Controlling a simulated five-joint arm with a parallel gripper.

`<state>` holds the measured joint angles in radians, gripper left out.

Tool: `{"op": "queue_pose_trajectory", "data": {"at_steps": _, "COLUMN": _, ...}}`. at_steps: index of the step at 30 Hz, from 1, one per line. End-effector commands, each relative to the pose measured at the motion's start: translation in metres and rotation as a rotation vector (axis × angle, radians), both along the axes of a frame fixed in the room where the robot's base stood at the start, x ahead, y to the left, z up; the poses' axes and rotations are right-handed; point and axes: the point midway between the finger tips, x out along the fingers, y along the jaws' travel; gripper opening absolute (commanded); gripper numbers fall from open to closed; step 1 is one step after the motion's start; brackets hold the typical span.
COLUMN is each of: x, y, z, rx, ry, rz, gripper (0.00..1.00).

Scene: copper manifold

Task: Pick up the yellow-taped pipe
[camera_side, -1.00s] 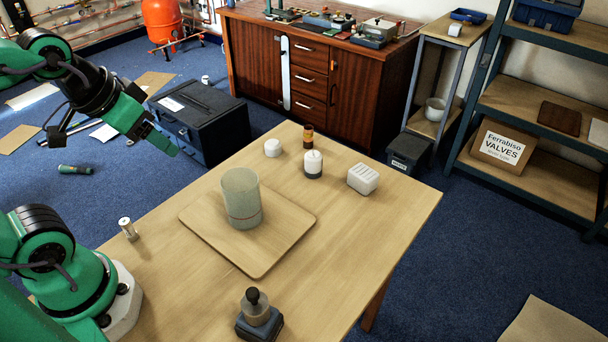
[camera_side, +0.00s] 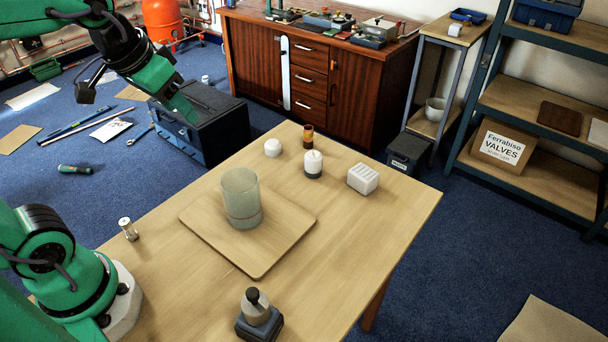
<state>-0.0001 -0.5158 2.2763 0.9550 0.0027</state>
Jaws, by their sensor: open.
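I cannot make out a pipe with yellow tape for certain in this view. A short dark brown cylinder with an amber band (camera_side: 308,135) stands upright at the back of the wooden table (camera_side: 330,270). My gripper (camera_side: 137,108) is at the upper left, raised in front of the dark tool box. Its green finger and dark jaw are wide apart with nothing between them. It is well to the left of the table objects and touches none of them.
A translucent greenish cup (camera_side: 241,199) stands on a square board (camera_side: 262,262) mid-table. Nearby are a white-topped bottle (camera_side: 313,164), a white slotted block (camera_side: 363,178), a small white round (camera_side: 272,147), a metal spool (camera_side: 128,229) and a black-knobbed object (camera_side: 258,315). The table's right side is clear.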

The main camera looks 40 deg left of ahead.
Motion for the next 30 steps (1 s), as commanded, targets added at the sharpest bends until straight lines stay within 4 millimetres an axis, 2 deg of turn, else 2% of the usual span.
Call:
{"op": "queue_pose_trajectory", "data": {"at_steps": 7, "x": 0.054, "y": 0.000, "z": 0.014, "rx": 0.001, "ry": 0.056, "rz": -0.002, "gripper": 0.50}}
{"op": "queue_pose_trajectory", "data": {"at_steps": 16, "x": 0.119, "y": 0.000, "z": 0.015, "rx": 0.001, "ry": 0.121, "rz": -0.005, "gripper": 0.50}}
{"op": "queue_pose_trajectory", "data": {"at_steps": 23, "x": 0.169, "y": 0.000, "z": 0.004, "rx": 0.002, "ry": 0.171, "rz": -0.006, "gripper": 0.50}}
{"op": "queue_pose_trajectory", "data": {"at_steps": 30, "x": 0.219, "y": 0.000, "z": -0.018, "rx": 0.003, "ry": 0.222, "rz": -0.007, "gripper": 0.50}}
